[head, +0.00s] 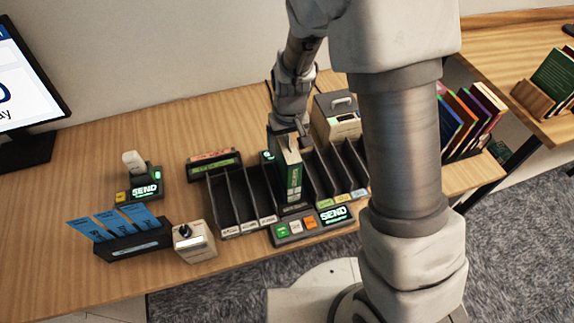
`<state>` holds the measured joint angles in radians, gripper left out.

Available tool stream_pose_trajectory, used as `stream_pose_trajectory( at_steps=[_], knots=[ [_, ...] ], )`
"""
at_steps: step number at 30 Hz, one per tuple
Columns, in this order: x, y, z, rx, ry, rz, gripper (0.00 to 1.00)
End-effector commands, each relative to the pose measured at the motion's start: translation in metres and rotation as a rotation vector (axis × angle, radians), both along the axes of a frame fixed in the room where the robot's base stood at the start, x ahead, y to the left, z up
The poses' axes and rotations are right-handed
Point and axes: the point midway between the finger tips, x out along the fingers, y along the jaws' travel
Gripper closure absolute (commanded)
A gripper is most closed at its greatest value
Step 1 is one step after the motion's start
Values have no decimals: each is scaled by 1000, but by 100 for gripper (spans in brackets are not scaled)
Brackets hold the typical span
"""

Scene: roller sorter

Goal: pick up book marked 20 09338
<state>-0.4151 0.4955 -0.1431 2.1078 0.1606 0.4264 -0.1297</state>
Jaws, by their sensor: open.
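A dark green book (294,178) with pale page edges on top stands upright in the middle of the black slotted sorter (233,198). White marks show on its spine, too small to read, so I cannot tell whether it is the one marked 20 09338. My gripper (288,133) is open and points down at the top of this book. Whether its fingers are around the book or just above it is not clear. More books (466,118) stand at the right, partly hidden by my arm; their marks cannot be read.
A control panel with a SEND key (334,215) sits at the sorter's front. A beige box (336,116) stands behind the sorter. Blue cards in a black holder (133,243), a small beige box (195,241) and a monitor (28,92) are left. Another desk with books (556,79) is far right.

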Motion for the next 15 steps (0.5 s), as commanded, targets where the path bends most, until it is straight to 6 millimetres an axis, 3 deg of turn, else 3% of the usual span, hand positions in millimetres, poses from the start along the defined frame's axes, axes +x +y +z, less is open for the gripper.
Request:
stream_pose_trajectory(
  at_steps=[3,15],
  knots=[
    [0,0,0,0,0,0,21],
    [0,0,1,0,0,0,93]
  ],
)
